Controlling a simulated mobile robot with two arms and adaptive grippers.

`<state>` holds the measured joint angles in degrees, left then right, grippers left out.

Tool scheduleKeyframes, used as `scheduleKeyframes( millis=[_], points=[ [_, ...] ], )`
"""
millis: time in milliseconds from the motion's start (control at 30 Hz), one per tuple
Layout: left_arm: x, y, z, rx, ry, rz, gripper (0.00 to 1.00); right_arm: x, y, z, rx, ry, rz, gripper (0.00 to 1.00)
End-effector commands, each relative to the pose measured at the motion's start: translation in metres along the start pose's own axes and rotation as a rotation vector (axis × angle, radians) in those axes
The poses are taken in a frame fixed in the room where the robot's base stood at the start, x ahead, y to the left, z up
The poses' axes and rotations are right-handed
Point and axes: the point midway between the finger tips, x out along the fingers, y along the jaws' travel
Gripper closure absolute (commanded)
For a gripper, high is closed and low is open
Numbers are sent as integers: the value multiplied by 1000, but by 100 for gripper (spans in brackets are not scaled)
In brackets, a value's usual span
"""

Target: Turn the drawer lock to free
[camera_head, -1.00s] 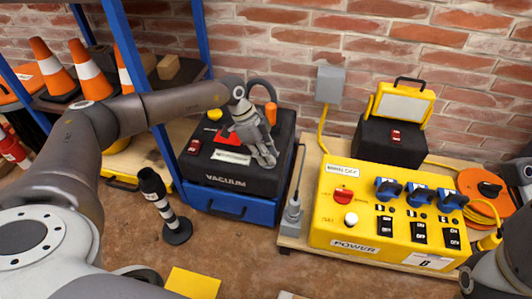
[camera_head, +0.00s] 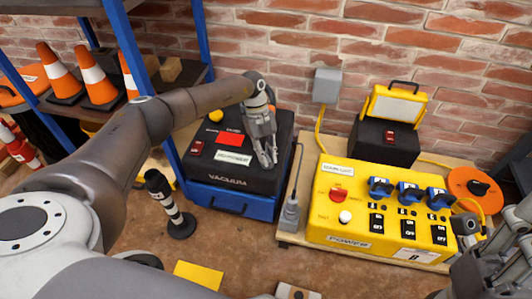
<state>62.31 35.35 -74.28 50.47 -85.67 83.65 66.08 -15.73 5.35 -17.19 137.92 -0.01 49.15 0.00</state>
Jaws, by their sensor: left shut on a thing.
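The black vacuum unit (camera_head: 222,178) stands on the floor below the wall, with a closed blue drawer (camera_head: 229,200) at its base. My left gripper (camera_head: 267,163) points down at the right part of the unit's front. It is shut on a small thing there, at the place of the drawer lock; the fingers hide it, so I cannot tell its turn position. My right gripper (camera_head: 474,234) shows partly at the lower right, by the yellow power box, and its fingers are unclear.
The yellow power box (camera_head: 345,232) with switches and blue sockets stands on a pallet to the right. A black and white post (camera_head: 168,208) stands in front of the unit's left side. A blue-framed shelf (camera_head: 205,45) with cones is at the left.

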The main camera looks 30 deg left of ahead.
Motion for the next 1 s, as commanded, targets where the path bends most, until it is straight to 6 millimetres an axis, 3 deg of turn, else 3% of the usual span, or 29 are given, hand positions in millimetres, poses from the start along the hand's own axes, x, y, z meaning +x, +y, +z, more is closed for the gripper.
scheduleKeyframes(
  millis=[33, 500, 1000],
  points=[
    [7, 0, -2, 46, 5, 26, 100, -1, 0, 0, 0, 3, -1, 60],
    [8, -2, -3, 441, 7, 188, 100, 2, -1, 5, -5, 31, -21, 60],
    [7, -2, -4, 664, 10, 278, 100, 10, 0, 4, -9, 66, -22, 60]
  ],
)
